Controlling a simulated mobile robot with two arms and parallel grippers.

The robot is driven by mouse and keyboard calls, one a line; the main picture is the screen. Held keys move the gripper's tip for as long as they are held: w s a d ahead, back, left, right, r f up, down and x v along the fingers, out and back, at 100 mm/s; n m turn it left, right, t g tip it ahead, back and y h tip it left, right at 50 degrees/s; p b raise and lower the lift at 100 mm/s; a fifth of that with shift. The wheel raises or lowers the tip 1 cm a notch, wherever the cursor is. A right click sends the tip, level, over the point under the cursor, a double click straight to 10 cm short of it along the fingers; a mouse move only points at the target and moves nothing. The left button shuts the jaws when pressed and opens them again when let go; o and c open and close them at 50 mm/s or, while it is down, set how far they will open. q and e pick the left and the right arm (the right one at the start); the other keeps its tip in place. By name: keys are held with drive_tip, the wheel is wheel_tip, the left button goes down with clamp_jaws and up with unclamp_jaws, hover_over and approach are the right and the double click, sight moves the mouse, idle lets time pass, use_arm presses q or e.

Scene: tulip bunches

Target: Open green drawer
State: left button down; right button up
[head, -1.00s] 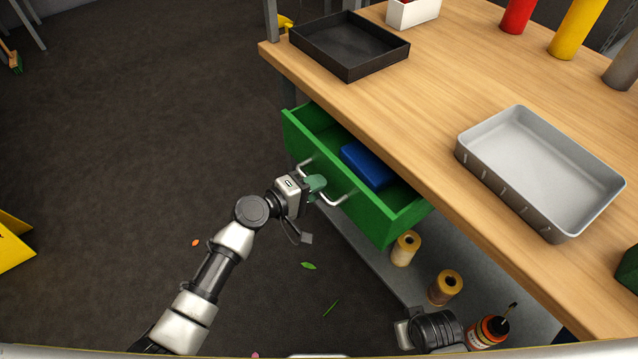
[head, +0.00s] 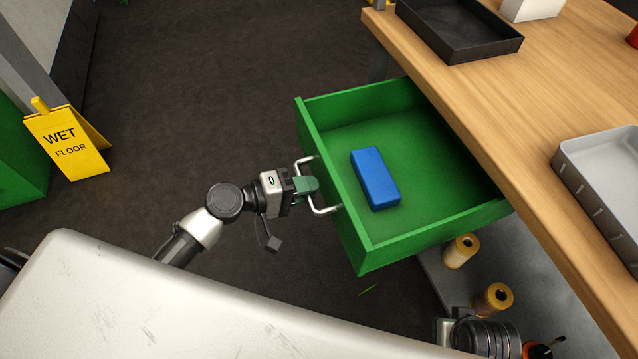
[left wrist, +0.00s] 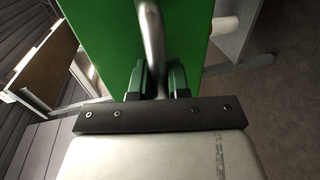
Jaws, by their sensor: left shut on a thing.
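The green drawer (head: 352,228) is pulled well out from under the wooden workbench in the head view. A blue box (head: 375,178) lies on its floor, and the rest of the visible floor is bare. The silver bar handle (head: 326,210) is on the drawer's front. My left gripper (head: 307,186) is shut on the middle of this handle with its green-padded fingers. In the left wrist view the handle (left wrist: 152,35) runs between the two fingers (left wrist: 155,80), against the green drawer front (left wrist: 100,35). My right gripper's fingers do not show.
The workbench (head: 480,85) carries a black tray (head: 460,30) and a grey metal tray (head: 600,165). Twine spools (head: 460,250) stand on the lower shelf by the drawer's corner. A yellow wet-floor sign (head: 68,145) stands at left. The dark floor between is mostly clear.

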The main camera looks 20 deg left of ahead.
use_arm(q)
drive_tip(key=shift+a, duration=0.1)
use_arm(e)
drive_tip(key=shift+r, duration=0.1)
use_arm(q)
drive_tip(key=c, duration=1.1)
unclamp_jaws()
drive_tip(key=v, duration=1)
drive_tip(key=shift+s+a, duration=0.25)
drive_tip(key=shift+a, duration=0.05)
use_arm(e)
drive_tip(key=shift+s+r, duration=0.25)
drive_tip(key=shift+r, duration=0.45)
